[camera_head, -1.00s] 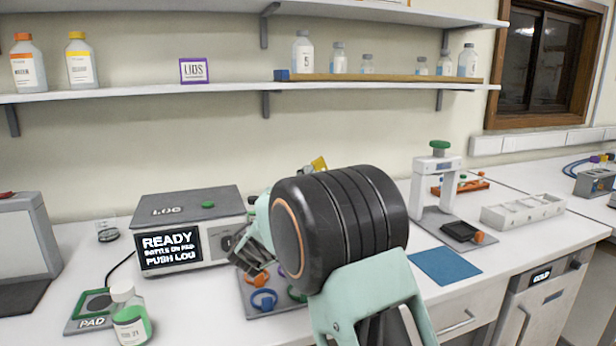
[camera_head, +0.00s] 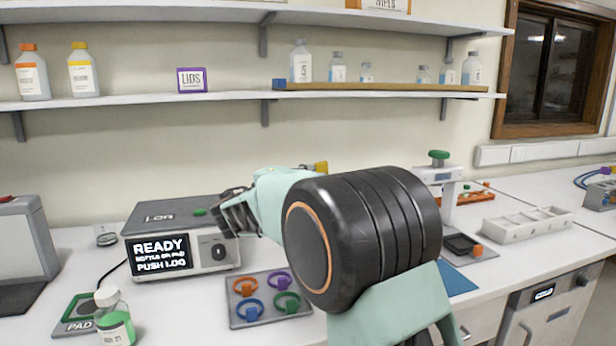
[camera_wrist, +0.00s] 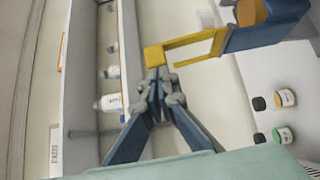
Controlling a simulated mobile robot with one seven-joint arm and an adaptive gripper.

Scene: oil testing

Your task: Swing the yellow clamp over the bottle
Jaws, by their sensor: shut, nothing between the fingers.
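The yellow clamp (camera_wrist: 188,44) is a bent yellow bar on a blue body (camera_wrist: 268,25) in the wrist view. In the head view only a yellow bit (camera_head: 320,167) shows behind my arm. My gripper (camera_wrist: 154,76) is shut and empty, its fingertips close to the clamp's free end; I cannot tell if they touch. In the head view my gripper (camera_head: 226,218) is in front of the LOG box's right part. A bottle with green contents (camera_head: 116,322) stands at the pad's front right. Any bottle by the clamp is hidden in the head view.
The LOG box (camera_head: 172,212) reads READY. A tray of coloured rings (camera_head: 262,315) lies in front of it. A white press stand (camera_head: 447,205) and a white rack (camera_head: 525,222) stand at right. A shelf (camera_head: 225,98) with bottles runs above. Small jars (camera_wrist: 286,98) show in the wrist view.

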